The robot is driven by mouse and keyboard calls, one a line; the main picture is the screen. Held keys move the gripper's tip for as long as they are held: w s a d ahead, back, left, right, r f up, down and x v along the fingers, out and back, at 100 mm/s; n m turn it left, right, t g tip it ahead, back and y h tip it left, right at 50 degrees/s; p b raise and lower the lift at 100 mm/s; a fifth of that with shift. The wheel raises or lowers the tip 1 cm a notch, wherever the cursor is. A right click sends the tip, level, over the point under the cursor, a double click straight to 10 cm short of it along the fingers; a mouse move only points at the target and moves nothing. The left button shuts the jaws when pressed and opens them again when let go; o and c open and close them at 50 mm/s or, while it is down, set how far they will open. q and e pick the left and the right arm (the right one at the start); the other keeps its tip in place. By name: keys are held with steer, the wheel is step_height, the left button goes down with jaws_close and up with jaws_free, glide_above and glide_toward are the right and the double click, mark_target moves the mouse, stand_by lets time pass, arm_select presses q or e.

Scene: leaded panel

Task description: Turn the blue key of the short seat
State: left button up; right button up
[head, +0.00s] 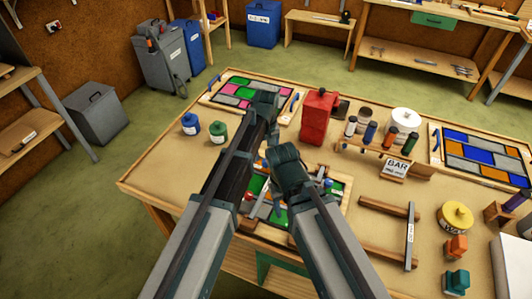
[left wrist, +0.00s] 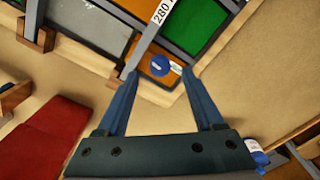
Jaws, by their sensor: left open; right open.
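In the left wrist view a round blue key (left wrist: 160,65) with a small white tag beside it sits over an orange pane. My left gripper (left wrist: 160,77) is open, its fingertips on either side of the key and seemingly apart from it. Contact cannot be judged. The leaded panel (head: 337,199) with green panes lies under my arms in the head view and is partly hidden. A small blue part (head: 328,183) shows at its right; I cannot tell whether it is the same key. My right gripper (head: 273,146) is open and empty above the panel.
A red can (head: 316,122) stands behind the panel, with a bottle rack (head: 372,150) to its right. A wooden frame with a metal bar (head: 410,235) lies at right. The table's left front (head: 165,190) is clear.

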mark_target(266, 161)
arm_select(q)
step_height(266, 161, up, 10)
steer(key=p, duration=0.9)
steer(key=shift+r, duration=0.15)
arm_select(e)
step_height(266, 161, up, 10)
arm_select(q)
steer(key=s+a+m, duration=0.3)
steer(key=s+a, duration=1.3)
steer(key=a, duration=0.1)
steer(key=s+d+f+m+y+b, duration=0.1)
steer(key=s+d+f+m+b, duration=0.3)
steer(key=d, duration=0.7)
step_height(266, 161, down, 3)
steer(key=s+b, duration=0.2)
steer(key=b, duration=0.1)
arm_select(e)
step_height(266, 161, down, 7)
arm_select(q)
steer(key=shift+d, duration=0.15)
arm_select(e)
steer(key=shift+d, duration=0.1)
